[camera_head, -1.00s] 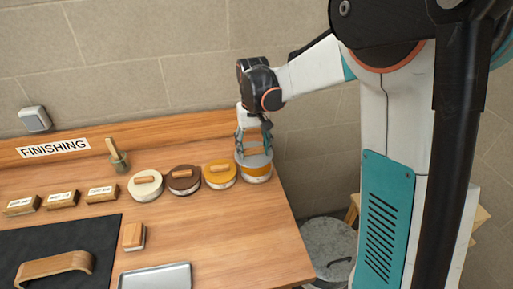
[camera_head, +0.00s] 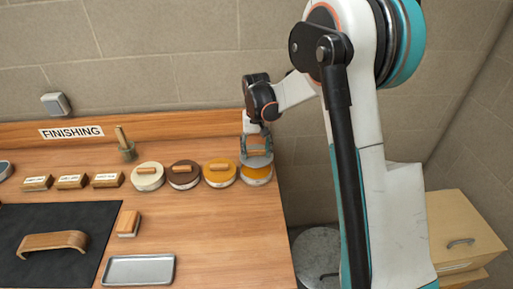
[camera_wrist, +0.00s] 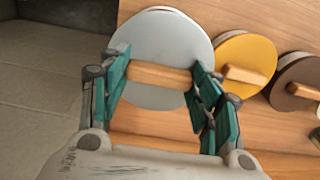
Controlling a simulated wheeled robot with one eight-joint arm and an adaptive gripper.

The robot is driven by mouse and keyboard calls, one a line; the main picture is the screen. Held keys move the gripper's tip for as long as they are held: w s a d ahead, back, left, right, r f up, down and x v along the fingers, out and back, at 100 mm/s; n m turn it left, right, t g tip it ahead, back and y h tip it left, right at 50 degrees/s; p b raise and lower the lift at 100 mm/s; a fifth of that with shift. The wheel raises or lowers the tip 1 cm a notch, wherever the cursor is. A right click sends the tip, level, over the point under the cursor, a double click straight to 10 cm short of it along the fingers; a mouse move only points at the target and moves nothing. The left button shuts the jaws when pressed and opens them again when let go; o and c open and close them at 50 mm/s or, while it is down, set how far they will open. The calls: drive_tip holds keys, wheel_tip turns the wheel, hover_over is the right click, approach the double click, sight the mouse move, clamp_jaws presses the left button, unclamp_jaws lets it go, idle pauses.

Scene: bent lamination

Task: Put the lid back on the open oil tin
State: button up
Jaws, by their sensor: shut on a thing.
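The open oil tin (camera_head: 257,176) stands at the right end of the row of tins, near the table's right edge, with amber showing inside its pale rim. The grey lid (camera_head: 259,161) is over the back part of this tin in the head view, apparently raised; the exact gap is hard to tell. My gripper (camera_head: 258,148) is shut on the lid's wooden handle. In the wrist view the fingers (camera_wrist: 160,80) hold both ends of the handle (camera_wrist: 158,75), and the grey lid disc (camera_wrist: 150,45) hides most of what lies beneath.
Left of the open tin stand the yellow-lidded tin (camera_head: 219,181), close beside it, then the brown (camera_head: 184,184) and cream (camera_head: 147,186) ones. A brush pot (camera_head: 127,153), labelled blocks (camera_head: 70,182), a wood block (camera_head: 128,224), a metal tray (camera_head: 140,278) and a dark mat (camera_head: 90,268) lie further left.

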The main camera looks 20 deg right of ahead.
drive_tip(key=shift+f+b, duration=1.35)
drive_tip(key=shift+f, duration=1.1)
drive_tip(key=shift+f+b, duration=0.15)
drive_tip(key=shift+b, duration=0.4)
idle(0.5)
idle(0.3)
drive_tip(key=o, duration=1.1)
drive_tip(key=shift+o, duration=0.4)
drive_tip(key=o, duration=0.4)
